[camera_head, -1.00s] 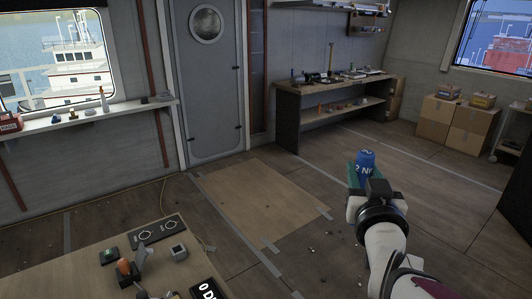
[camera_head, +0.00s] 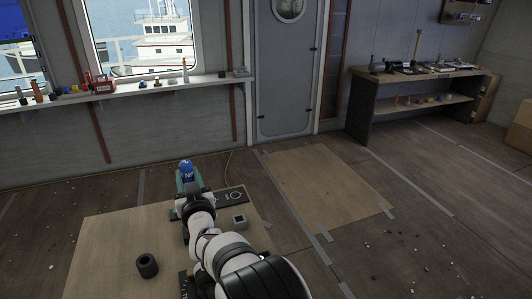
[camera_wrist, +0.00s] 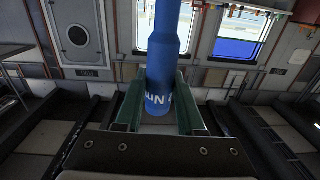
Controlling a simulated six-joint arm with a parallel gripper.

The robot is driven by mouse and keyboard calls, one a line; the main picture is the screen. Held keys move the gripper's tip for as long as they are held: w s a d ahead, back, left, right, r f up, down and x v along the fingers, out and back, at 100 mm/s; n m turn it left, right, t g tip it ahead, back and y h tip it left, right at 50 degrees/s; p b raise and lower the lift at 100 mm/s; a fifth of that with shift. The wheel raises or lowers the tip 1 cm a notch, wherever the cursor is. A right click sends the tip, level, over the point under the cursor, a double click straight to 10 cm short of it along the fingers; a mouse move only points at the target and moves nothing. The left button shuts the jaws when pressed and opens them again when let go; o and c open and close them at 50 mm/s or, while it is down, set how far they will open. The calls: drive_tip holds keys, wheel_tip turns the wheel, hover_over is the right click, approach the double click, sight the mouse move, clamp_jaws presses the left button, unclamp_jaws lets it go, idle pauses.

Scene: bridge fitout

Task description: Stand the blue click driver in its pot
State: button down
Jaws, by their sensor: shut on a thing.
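A dark, round, hollow pot (camera_head: 147,266) stands on the near left part of the table, apart from the gripper. My arm hides part of the table.
The wooden table (camera_head: 100,245) has bare room left of my arm. A small grey square block (camera_head: 239,221) and a dark panel with a round dial (camera_head: 235,197) lie right of my gripper. A window shelf (camera_head: 130,90) with bottles and small items runs along the wall.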

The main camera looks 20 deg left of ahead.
drive_tip(key=s+a+f+n+g+y, duration=0.2)
drive_tip(key=s+a+f, duration=0.4)
drive_tip(key=s+a, duration=0.5)
drive_tip(key=shift+s+a+f+n+g, duration=0.3)
drive_tip(key=shift+s+g, duration=0.2)
drive_tip(key=shift+s, duration=0.2)
drive_tip(key=shift+d+f, duration=0.1)
wheel_tip(320, 180, down, 6)
drive_tip(key=shift+f, duration=2.8)
